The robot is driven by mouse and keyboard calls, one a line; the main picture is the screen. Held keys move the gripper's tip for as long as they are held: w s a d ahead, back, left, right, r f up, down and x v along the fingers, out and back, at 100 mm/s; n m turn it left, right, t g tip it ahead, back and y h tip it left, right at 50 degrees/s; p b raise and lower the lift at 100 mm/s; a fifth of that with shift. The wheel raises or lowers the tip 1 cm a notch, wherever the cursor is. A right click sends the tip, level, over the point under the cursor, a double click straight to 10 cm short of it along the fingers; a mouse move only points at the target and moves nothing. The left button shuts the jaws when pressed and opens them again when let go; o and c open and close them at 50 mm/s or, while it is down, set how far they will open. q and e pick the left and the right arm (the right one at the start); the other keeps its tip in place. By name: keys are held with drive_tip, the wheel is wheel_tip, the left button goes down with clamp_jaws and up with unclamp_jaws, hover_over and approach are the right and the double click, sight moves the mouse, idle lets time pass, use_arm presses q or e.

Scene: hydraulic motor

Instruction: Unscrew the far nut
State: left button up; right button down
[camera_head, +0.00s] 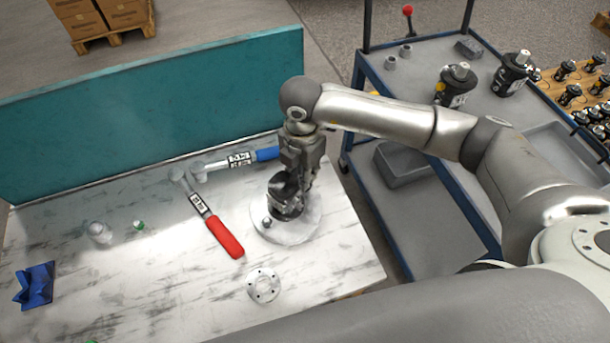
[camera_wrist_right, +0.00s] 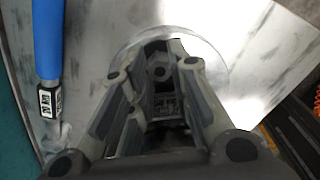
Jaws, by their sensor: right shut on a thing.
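The dark hydraulic motor (camera_head: 283,205) stands upright on a round light base plate (camera_head: 295,232) on the marble-like table. A small rounded metal part (camera_head: 267,223) shows at the motor's near side. My right gripper (camera_head: 304,182) points down at the motor's far side, with its fingers close together at the far nut. The fingers hide the far nut in the head view. In the wrist view, my right gripper (camera_wrist_right: 160,70) has a small grey hexagonal part (camera_wrist_right: 158,72) between its fingers. My left gripper is not in view.
A red-handled torque wrench (camera_head: 222,236) and a blue-handled one (camera_head: 240,158) lie left of the motor. A ring flange (camera_head: 263,285) lies in front. A blue part (camera_head: 36,286) and small clear containers (camera_head: 99,232) are at left. A teal panel (camera_head: 150,110) closes the back.

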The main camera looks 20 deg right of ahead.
drive_tip(key=shift+a+r+n, duration=0.1)
drive_tip(key=shift+a+n, duration=0.2)
drive_tip(key=shift+a, duration=0.15)
drive_tip(key=shift+n+b, duration=0.5)
drive_tip(key=shift+n, duration=0.1)
drive_tip(key=shift+n+b, duration=0.6)
drive_tip(key=shift+n, duration=1.1)
drive_tip(key=c, duration=1.6)
unclamp_jaws()
drive_tip(key=shift+o, duration=0.2)
